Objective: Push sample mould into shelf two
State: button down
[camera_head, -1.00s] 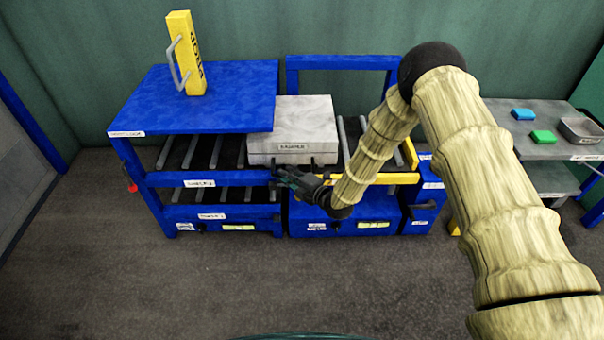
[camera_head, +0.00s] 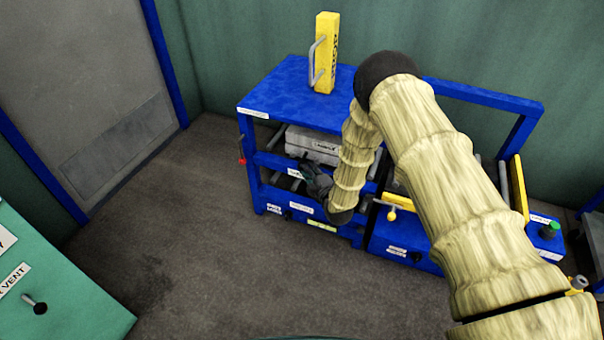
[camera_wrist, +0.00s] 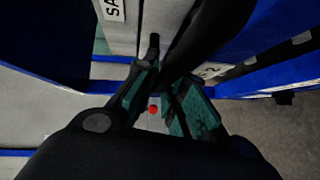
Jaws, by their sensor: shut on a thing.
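The sample mould (camera_head: 313,145) is a flat light grey box with a label on its front. It sits in the bay just under the top of the blue shelf rack (camera_head: 290,95), above the labelled middle rail; my arm partly covers its right side. In the wrist view, the mould's pale front (camera_wrist: 118,35) stands at the upper left. My gripper (camera_head: 312,178) is at the mould's front, shut on a dark bar (camera_wrist: 205,30) that looks like its handle. The grip itself is partly hidden. A shelf label ending in 2 (camera_wrist: 210,71) shows on the blue rail close by.
A yellow block with a handle (camera_head: 326,55) stands on the rack top. A blue roller frame (camera_head: 480,98) with yellow parts (camera_head: 519,190) is to the right. A green panel with a knob (camera_head: 60,290) is at lower left, a grey door (camera_head: 100,100) behind. Floor in front is clear.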

jog(key=shift+a+f, duration=0.1)
jog(key=shift+a, duration=0.3)
jog(key=c, duration=1.8)
grip_release()
jog(key=shift+w, duration=0.1)
jog(key=shift+o, duration=0.2)
jog(key=shift+d, duration=0.1)
jog(key=v, duration=1.2)
